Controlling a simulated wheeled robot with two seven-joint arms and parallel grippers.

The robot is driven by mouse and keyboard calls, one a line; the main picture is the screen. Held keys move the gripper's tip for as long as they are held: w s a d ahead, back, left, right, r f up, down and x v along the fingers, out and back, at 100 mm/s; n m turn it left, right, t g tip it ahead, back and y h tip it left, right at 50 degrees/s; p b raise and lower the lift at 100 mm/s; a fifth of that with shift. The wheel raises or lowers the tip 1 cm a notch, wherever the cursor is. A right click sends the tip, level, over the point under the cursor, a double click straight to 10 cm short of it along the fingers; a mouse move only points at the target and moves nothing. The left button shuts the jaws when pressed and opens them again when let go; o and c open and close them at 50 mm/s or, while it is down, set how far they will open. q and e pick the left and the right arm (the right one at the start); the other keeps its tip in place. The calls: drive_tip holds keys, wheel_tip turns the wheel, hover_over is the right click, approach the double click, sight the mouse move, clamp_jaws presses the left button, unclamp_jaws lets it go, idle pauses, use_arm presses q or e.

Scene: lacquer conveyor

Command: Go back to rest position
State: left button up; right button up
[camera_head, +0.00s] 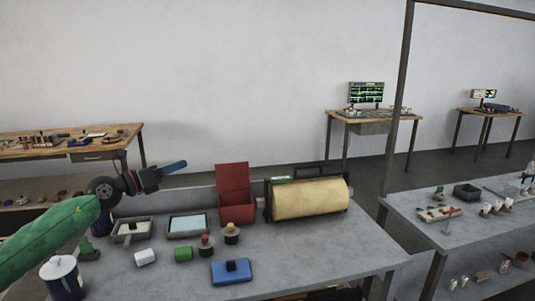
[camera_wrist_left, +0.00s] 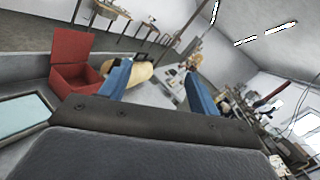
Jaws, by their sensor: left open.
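My left arm comes in from the left in a green sleeve. My left gripper (camera_head: 172,168) is held above the back left of the grey table (camera_head: 305,265). Its blue fingers also show in the left wrist view (camera_wrist_left: 158,88), spread apart with nothing held between them. It is raised above the trays, to the left of the open red box (camera_head: 236,208), and touches nothing that I can see. My right gripper does not show in either view.
The front right of the table is clear.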

use_arm(q)
drive_tip(key=a+r+n+t+y, duration=0.5)
drive_tip(key=r+n+t+y, duration=0.6)
drive_tip(key=n, duration=0.8)
drive_tip(key=s+d+f+n+g+y, duration=0.15)
drive_tip(key=s+f+n+g, duration=0.35)
drive_tip(key=f, duration=0.7)
drive_tip(key=s+d+f+n+g+y, duration=0.1)
drive_tip(key=s+f+n+g+y, duration=0.4)
drive_tip(key=f, duration=0.7)
drive_tip(key=s+d+f+n+g, duration=0.1)
drive_tip(key=s+f+n+g, duration=0.15)
drive_tip(key=f+n, duration=0.75)
drive_tip(key=s+d+f+g+h, duration=0.1)
drive_tip(key=s+d+f+g, duration=0.2)
drive_tip(key=s+f, duration=0.8)
drive_tip(key=s+d+f+g+h, duration=0.2)
drive_tip(key=s+d+f, duration=0.3)
drive_tip(key=s+f, duration=0.6)
drive_tip(key=s+d+f+g+h, duration=0.2)
drive_tip(key=s+d+f+g, duration=0.3)
drive_tip(key=s+f, duration=0.7)
drive_tip(key=s, duration=0.4)
drive_tip(key=shift+s, duration=0.35)
